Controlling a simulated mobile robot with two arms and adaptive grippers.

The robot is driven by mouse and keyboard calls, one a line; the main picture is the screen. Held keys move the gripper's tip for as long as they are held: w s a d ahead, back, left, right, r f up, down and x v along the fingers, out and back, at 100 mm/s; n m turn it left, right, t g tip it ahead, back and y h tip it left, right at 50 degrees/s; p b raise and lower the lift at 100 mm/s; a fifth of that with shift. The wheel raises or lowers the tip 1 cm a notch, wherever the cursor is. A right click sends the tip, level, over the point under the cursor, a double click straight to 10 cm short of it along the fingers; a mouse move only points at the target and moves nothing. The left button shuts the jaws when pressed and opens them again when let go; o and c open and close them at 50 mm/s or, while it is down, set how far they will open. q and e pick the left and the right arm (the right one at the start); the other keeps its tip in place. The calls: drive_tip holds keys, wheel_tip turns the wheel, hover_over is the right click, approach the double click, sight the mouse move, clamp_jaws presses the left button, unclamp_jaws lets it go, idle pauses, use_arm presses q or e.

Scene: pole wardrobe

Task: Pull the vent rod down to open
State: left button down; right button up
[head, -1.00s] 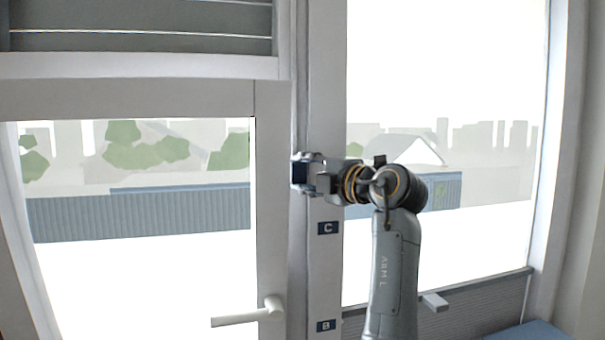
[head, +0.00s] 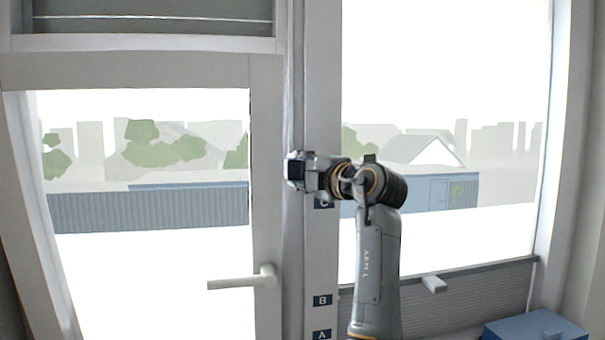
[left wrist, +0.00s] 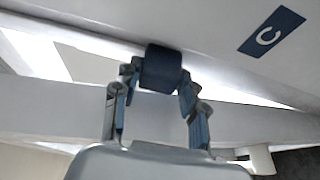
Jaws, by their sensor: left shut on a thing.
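My left gripper (head: 296,171) is at the post (head: 322,90) beside the window, just above the label C (head: 324,203). It is shut on the dark blue handle of the vent rod. In the left wrist view the fingers (left wrist: 160,84) stand either side of this dark blue handle (left wrist: 162,66), with the label C (left wrist: 270,31) to the upper right. The rod itself is hard to make out against the pale frame. The slatted vent (head: 150,27) is at the top left, partly cut off by the picture edge. My right gripper is not in view.
Below on the post are the labels B (head: 322,300) and A (head: 321,334). A window handle (head: 243,278) sticks out to the left, lower than my gripper. A blue box (head: 535,328) stands at the bottom right.

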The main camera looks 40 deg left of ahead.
use_arm(q)
drive_tip(key=shift+a+f, duration=0.15)
drive_tip(key=shift+f, duration=0.15)
drive_tip(key=c, duration=1.1)
unclamp_jaws()
drive_tip(key=o, duration=0.3)
drive_tip(key=shift+o, duration=0.3)
drive_tip(key=shift+a, duration=0.15)
drive_tip(key=v, duration=1.2)
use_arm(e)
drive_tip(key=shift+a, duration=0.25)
use_arm(q)
drive_tip(key=shift+r, duration=0.1)
